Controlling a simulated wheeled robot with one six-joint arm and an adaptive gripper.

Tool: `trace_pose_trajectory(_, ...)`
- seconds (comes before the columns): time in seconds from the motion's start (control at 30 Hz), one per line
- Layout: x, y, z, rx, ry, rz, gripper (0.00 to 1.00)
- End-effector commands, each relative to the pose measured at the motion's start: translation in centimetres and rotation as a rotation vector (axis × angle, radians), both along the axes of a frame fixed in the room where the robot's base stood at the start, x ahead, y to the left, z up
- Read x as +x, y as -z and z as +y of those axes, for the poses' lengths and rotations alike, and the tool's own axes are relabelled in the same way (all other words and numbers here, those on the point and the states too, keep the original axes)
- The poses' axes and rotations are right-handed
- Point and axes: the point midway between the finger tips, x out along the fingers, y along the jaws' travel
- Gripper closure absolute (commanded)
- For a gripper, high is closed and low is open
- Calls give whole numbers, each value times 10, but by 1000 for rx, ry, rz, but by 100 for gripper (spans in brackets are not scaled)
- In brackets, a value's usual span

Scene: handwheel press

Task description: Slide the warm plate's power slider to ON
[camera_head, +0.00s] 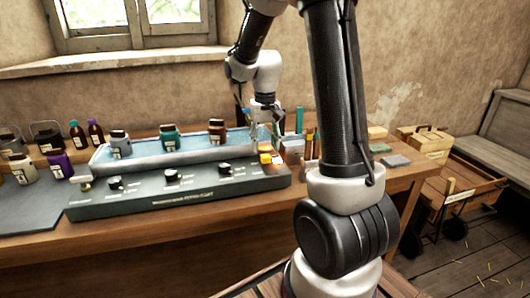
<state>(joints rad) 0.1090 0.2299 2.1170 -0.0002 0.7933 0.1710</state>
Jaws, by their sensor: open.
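The warm plate (180,192) is a long dark grey box with a row of black controls on its sloped front, standing on the wooden bench. Its pale blue top (188,141) carries several labelled jars. I cannot tell which control is the power slider or its setting; the markings are too small. A small orange-yellow piece (265,158) sits at the plate's right end. My gripper (266,128) is open, pointing down over the right end of the plate, just behind this piece. Its fingertips are small and partly lost among things there, so contact cannot be told.
Upright bottles and sticks (299,121) and a clear box (292,150) crowd close right of my gripper. Jars and bottles (57,165) stand at the left. A wooden crate (425,144) is at the right. My arm hides part of the bench.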

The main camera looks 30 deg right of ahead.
Motion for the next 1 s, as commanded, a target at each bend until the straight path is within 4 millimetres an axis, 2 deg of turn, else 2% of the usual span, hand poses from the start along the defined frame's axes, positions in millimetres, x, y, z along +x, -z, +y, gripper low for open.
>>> trace_pose_trajectory(0.03, 1, -13, 0, -1, 0, -7, 52)
trace_pose_trajectory(0.2, 1, -50, 0, 0, 0, -5, 52)
trace_pose_trajectory(0.4, 1, -76, 0, -1, 0, -3, 52)
trace_pose_trajectory(1.0, 0, -81, 0, 0, -1, -1, 52)
